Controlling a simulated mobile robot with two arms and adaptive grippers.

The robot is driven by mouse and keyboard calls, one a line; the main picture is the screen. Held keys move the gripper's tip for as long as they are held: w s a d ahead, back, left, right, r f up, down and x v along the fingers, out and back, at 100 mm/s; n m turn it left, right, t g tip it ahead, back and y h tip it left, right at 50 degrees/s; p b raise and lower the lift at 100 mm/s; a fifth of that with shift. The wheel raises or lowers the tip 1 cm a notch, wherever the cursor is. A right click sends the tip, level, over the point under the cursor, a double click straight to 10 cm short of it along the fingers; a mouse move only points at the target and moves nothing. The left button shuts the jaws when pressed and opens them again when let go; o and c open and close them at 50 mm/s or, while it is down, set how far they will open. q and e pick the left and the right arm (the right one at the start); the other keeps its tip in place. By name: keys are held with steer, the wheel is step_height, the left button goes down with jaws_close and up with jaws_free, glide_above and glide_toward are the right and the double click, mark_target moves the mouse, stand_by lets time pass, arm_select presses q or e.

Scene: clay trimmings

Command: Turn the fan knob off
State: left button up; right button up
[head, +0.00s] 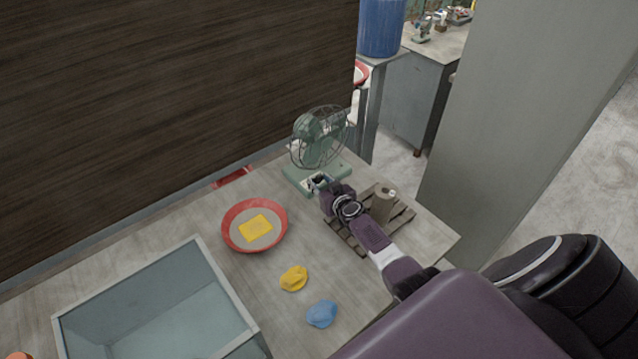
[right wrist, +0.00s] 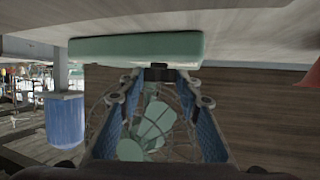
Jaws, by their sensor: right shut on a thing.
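The green desk fan (head: 318,150) with a wire cage stands upright at the back right of the table. It also shows upside down in the right wrist view (right wrist: 140,46), with its base at the top. My right gripper (head: 319,181) reaches the front of the fan's base. In the right wrist view its fingertips (right wrist: 159,76) are closed on the small dark fan knob (right wrist: 158,72) on the base. The gripper hides the knob in the head view, and its setting cannot be read. My left gripper is in neither view.
A slatted wooden rack (head: 345,238) with a tan cylinder (head: 383,205) lies beside my right arm. A red-rimmed bowl (head: 228,236) holds a yellow piece (head: 255,228). Yellow (head: 293,278) and blue (head: 321,313) lumps and a glass-sided bin (head: 215,262) are nearer. A grey pillar (head: 520,120) stands right.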

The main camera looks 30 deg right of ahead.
steer(key=shift+d+r, duration=0.1)
steer(key=shift+r, duration=0.05)
stand_by(0.3)
steer(key=o, duration=1.2)
steer(key=shift+c, duration=0.2)
steer(key=shift+s, duration=0.2)
steer(key=shift+s+r, duration=0.1)
steer(key=shift+s, duration=0.15)
steer(key=s, duration=0.4)
steer(key=s+a, duration=0.1)
steer(key=s, duration=0.3)
steer(key=s+a, duration=0.1)
steer(key=s, duration=0.3)
steer(key=shift+a, duration=0.25)
steer(key=shift+c, duration=0.2)
